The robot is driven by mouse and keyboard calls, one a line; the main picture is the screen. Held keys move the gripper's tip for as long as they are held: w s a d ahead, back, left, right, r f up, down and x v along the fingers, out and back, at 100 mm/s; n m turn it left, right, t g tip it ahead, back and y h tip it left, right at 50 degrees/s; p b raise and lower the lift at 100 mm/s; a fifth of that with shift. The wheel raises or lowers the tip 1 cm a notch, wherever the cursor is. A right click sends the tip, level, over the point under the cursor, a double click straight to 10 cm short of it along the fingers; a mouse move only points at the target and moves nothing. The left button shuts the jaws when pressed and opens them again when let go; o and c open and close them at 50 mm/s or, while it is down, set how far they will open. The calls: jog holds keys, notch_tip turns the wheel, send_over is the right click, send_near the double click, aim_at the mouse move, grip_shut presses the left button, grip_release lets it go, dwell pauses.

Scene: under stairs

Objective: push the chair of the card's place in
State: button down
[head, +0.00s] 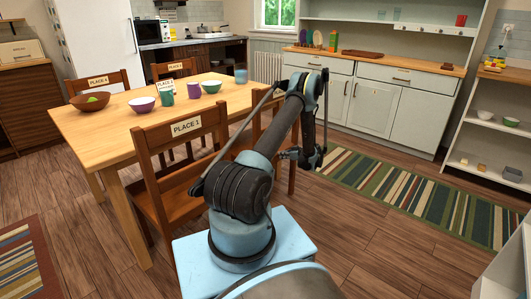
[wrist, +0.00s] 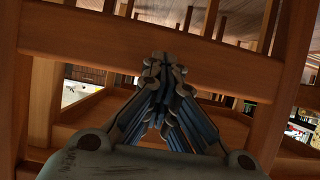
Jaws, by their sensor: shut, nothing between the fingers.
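A small white place card (head: 165,87) stands on the wooden table (head: 75,122); its number is too small to read surely. The chair marked PLACE 1 (head: 144,136) stands at the table's near side. Two labelled chairs stand at the far side, one at left (head: 120,77) and one further right (head: 190,67). My gripper (head: 288,154) is shut and empty beside the partly hidden chair. In the wrist view its fingertips (wrist: 160,62) are before a wooden chair rail (wrist: 90,42); contact is unclear.
The table holds bowls, including a brown one (head: 91,101), and cups. A striped rug (head: 400,187) lies on the floor at right. Cabinets (head: 375,102) line the back, and an open shelf (head: 485,150) stands at far right. Bare floor shows between rug and chairs.

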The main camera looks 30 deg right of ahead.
jog(key=shift+a+r+x, duration=0.1)
jog(key=shift+r+x, duration=0.1)
jog(key=shift+x, duration=1.2)
jog(key=shift+a+r+x, duration=0.1)
jog(key=shift+r+x, duration=0.05)
jog(key=shift+x, duration=1.2)
jog(key=shift+w+a+f, duration=0.15)
jog(key=shift+w+f, duration=0.8)
jog(key=shift+f, duration=0.05)
jog(key=shift+r, duration=0.4)
jog(key=shift+w+a+r, duration=0.15)
jog(key=shift+w+r, duration=0.1)
jog(key=shift+w, duration=0.05)
jog(key=shift+x, duration=0.95)
jog(key=s+d, duration=0.3)
jog(key=s, duration=0.5)
jog(key=s+d, duration=0.3)
jog(key=s, duration=0.4)
jog(key=shift+s+d+r, duration=0.2)
jog(key=shift+s+d, duration=0.1)
jog(key=shift+s, duration=0.05)
